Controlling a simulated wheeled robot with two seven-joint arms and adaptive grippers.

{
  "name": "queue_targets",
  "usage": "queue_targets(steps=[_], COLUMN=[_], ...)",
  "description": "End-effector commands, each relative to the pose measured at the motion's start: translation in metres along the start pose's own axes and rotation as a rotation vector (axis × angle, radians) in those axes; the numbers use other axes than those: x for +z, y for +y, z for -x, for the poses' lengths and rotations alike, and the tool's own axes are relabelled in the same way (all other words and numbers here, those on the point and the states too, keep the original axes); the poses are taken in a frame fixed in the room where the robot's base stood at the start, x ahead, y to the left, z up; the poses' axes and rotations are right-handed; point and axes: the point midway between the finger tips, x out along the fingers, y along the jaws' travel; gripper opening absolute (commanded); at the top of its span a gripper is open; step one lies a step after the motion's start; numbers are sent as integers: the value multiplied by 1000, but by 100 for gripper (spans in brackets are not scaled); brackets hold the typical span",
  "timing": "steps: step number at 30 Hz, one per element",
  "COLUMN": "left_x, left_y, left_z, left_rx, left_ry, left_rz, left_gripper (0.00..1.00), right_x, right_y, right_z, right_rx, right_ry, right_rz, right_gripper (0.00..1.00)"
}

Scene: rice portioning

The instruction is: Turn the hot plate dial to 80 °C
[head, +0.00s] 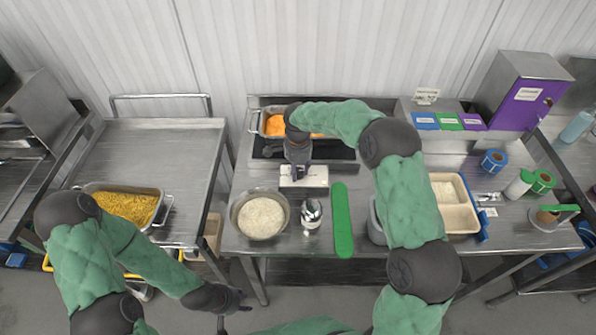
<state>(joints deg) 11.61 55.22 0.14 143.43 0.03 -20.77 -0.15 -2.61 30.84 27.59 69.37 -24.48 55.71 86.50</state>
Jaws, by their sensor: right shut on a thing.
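The hot plate (346,153) is a black surface at the back of the middle table, with a pan of orange food (274,125) on it. Its white control panel (318,181) faces the front. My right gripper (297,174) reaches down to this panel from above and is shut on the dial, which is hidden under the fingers. The dial's marks and setting cannot be read. My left gripper (238,300) hangs low in front of the table, away from the hot plate; its fingers are too small to judge.
A bowl of rice (258,216), a shiny metal item (312,213) and a green board (342,221) lie in front of the panel. A beige tray (457,218) is to the right, beyond my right arm. A pan of yellow food (127,206) is on the left cart.

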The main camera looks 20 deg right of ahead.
Motion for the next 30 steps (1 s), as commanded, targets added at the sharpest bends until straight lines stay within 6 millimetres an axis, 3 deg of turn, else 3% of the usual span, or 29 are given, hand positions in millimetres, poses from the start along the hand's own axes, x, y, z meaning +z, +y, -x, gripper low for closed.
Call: queue_targets(steps=[13,30], left_x=[0,0], left_y=[-2,-3], left_z=[-7,-7], left_rx=[0,0], left_ry=[0,0], left_rz=[0,0], left_gripper=[36,36], right_x=[0,0], right_y=[0,0], right_z=[0,0], right_rx=[-1,-1], right_ry=[0,0], right_rz=[-230,-265], right_gripper=[7,7])
